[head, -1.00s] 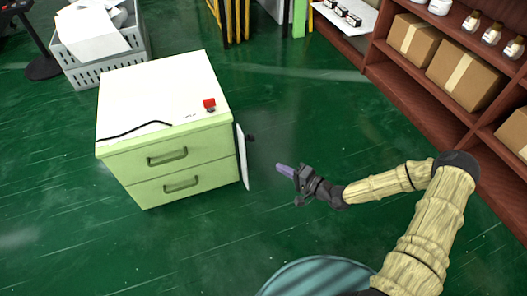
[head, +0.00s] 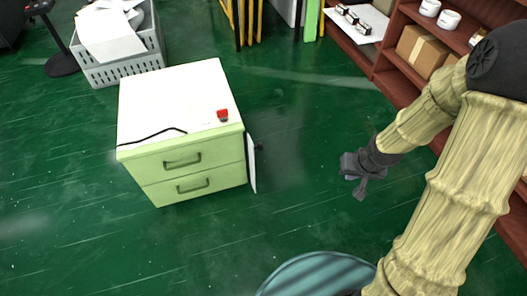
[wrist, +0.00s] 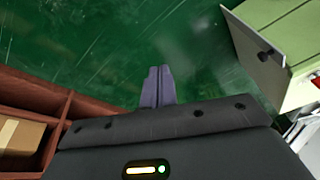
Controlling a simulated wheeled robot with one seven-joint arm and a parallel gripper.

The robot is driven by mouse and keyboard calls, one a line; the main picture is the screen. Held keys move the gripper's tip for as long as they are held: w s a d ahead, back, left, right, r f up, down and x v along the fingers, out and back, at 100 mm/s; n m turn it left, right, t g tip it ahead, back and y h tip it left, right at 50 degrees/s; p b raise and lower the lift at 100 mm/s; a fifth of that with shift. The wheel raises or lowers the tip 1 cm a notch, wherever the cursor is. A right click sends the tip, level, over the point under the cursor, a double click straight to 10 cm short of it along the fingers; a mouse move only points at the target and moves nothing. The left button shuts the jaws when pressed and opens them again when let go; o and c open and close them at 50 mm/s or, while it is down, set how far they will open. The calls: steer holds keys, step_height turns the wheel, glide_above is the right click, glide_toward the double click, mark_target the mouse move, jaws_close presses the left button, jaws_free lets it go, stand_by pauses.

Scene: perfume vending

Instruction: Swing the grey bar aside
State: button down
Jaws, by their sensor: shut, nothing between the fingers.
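No part that I can surely tell as the grey bar shows. A pale grey upright panel (head: 251,164) stands at the right side of the light green drawer cabinet (head: 182,165), with a dark knob (head: 258,146) beside it. In the wrist view the panel (wrist: 248,50) and its dark knob (wrist: 266,55) are at the upper right. My gripper (head: 350,166) is over the floor, to the right of the panel and apart from it. In the wrist view the purple-grey fingers of my gripper (wrist: 157,72) are together, with nothing between them.
A red button (head: 222,115) and a black cable (head: 152,137) are on the cabinet top. A grey crate (head: 122,65) with papers is behind it. Brown shelves (head: 385,66) with boxes stand at the right. Green floor between cabinet and shelves is clear.

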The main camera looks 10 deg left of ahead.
steer(key=s+d+r+p, duration=0.1)
steer(key=s+r, duration=0.3)
steer(key=r, duration=0.3)
steer(key=s+d+r+m+h+p, duration=0.1)
steer(key=s+r+p, duration=0.1)
steer(key=s+r, duration=0.3)
steer(key=v, duration=0.2)
steer(key=shift+r, duration=0.45)
steer(key=shift+w+d, duration=0.2)
